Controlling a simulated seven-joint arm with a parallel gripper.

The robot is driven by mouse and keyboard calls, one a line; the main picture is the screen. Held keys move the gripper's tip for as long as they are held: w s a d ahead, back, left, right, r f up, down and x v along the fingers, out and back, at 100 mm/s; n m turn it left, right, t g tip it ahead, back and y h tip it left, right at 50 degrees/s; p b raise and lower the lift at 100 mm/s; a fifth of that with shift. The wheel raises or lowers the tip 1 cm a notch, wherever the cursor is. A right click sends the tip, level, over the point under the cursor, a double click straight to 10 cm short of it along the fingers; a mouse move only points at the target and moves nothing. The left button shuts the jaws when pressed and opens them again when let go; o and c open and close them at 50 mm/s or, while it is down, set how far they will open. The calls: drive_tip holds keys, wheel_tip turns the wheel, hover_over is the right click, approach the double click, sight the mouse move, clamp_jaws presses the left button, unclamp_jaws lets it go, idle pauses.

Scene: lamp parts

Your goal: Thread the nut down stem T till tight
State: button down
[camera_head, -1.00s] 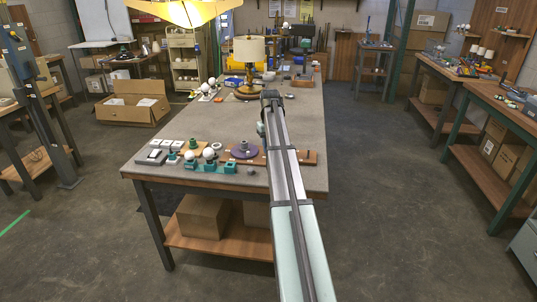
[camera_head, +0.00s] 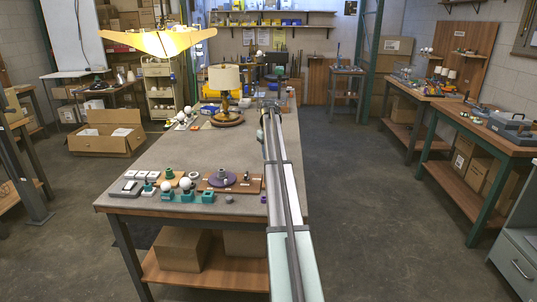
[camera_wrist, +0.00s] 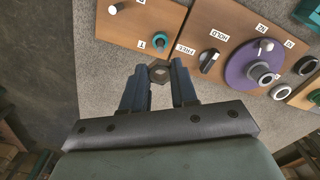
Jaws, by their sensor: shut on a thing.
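I cannot tell the height difference. In the head view my arm reaches over the workbench, and the nut, fingertips and stem T cannot be made out there.
A second wooden board (camera_wrist: 223,30) holds a purple disc (camera_wrist: 238,70) with rings and a black knob (camera_wrist: 209,60). Teal holders with white balls (camera_head: 186,184) stand on the bench's near left. A lamp (camera_head: 225,90) stands farther back. Bare bench (camera_head: 190,145) lies between.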

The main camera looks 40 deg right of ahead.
drive_tip(key=shift+f, duration=2.3)
drive_tip(key=shift+f, duration=0.1)
drive_tip(key=shift+f, duration=1.75)
drive_tip(key=shift+f, duration=0.15)
drive_tip(key=c, duration=1.4)
unclamp_jaws()
clamp_jaws()
drive_tip(key=shift+f, duration=0.15)
